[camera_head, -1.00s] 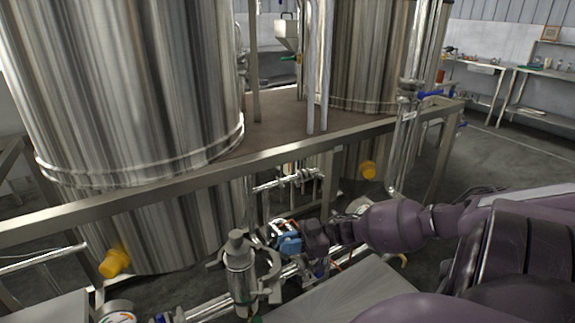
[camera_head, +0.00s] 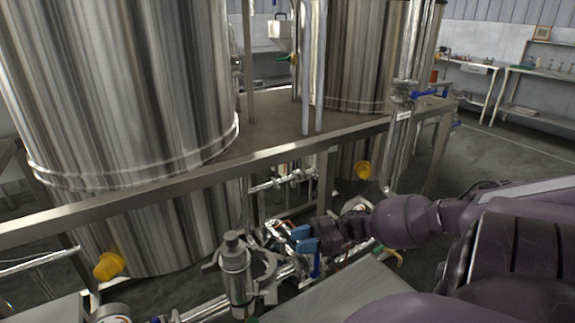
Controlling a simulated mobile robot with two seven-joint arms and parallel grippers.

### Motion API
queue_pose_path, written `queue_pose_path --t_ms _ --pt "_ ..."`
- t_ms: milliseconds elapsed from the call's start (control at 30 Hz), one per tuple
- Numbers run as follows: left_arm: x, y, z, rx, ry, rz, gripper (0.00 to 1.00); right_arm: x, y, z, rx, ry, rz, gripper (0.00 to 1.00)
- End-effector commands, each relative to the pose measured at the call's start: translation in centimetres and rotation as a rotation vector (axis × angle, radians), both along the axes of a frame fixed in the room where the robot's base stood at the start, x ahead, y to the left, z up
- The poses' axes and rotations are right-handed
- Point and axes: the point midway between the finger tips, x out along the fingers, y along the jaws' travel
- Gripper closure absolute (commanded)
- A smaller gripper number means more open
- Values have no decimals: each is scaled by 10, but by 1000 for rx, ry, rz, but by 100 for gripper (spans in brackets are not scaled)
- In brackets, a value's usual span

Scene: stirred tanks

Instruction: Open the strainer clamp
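The strainer (camera_head: 235,270) is an upright metal cylinder with a knob on top, low in the head view, left of the picture's middle. A ring-shaped metal clamp (camera_head: 266,266) shows beside and behind it. I cannot tell for sure whether the clamp is shut around the body. My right gripper (camera_head: 303,239), with blue finger pads, comes in from the right over the pipework. It is to the right of the clamp and looks apart from it. The gap between its fingers is too small to judge. My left gripper is not in view.
Large steel tanks (camera_head: 120,90) stand behind a metal frame rail (camera_head: 200,178). Pipes (camera_head: 205,308) run at the bottom, with a gauge (camera_head: 113,312) at the lower left. A flat grey surface (camera_head: 335,298) lies below my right arm. Yellow caps (camera_head: 108,266) stick out under the frame.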

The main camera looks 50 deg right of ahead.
Motion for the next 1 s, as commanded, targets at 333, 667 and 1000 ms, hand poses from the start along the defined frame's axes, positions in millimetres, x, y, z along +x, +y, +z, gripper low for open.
queue_pose_path --t_ms 333,667,1000 --pt "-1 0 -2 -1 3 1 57 -30 -42 0 -1 0 -1 61" --pt "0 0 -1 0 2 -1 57 -35 -49 1 -1 -2 0 61" --pt "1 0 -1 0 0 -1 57 -35 -48 0 -1 -1 0 99"
